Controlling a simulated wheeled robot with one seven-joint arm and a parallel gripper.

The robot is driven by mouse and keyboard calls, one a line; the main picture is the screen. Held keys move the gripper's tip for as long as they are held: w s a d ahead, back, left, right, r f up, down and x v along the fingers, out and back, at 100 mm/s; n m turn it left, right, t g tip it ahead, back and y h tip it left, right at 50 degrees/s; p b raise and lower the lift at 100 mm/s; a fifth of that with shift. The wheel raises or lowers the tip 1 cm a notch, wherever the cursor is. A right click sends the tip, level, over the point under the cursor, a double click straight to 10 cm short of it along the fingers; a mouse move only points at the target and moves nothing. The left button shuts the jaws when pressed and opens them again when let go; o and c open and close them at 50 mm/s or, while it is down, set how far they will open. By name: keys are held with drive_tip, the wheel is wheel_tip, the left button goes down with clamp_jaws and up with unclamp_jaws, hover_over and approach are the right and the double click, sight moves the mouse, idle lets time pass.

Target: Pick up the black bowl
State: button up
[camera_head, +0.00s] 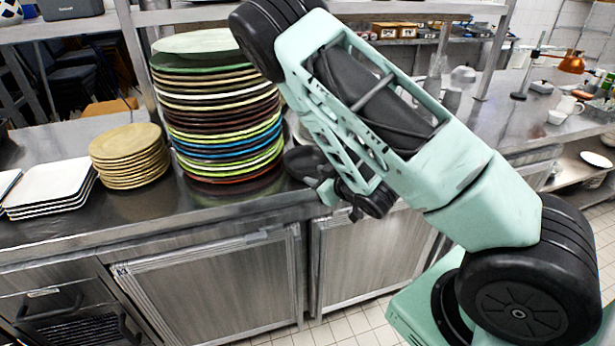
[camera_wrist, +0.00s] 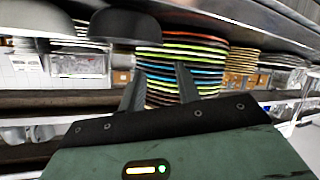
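The black bowl (camera_head: 302,160) sits on the metal counter just right of the tall plate stack, partly covered by my arm in the head view. In the wrist view, which looks upside down, the dark bowl (camera_wrist: 125,26) shows at the top, beyond my fingertips and a little left of the gap between them. My gripper (camera_head: 341,202) is at the counter's front edge, close to the bowl, with no visible grip on it. In the wrist view my gripper (camera_wrist: 159,78) has its two fingers apart with nothing between them.
The tall stack of coloured plates (camera_head: 222,120) stands close beside the bowl. Tan plates (camera_head: 127,150) and square white plates (camera_head: 50,185) are farther left. Another grey bowl (camera_wrist: 35,18) shows at the wrist view's upper left. A shelf post (camera_head: 135,50) rises behind the stacks.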

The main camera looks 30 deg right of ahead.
drive_tip(key=shift+w+f+b, duration=0.45)
drive_tip(key=shift+w+b, duration=0.1)
drive_tip(key=shift+b, duration=1.55)
drive_tip(key=shift+w+f+b, duration=0.1)
drive_tip(key=shift+w+b, duration=0.05)
drive_tip(key=shift+b, duration=1.05)
drive_tip(key=shift+p+x, duration=2.1)
drive_tip(key=shift+x, duration=4.05)
clamp_jaws()
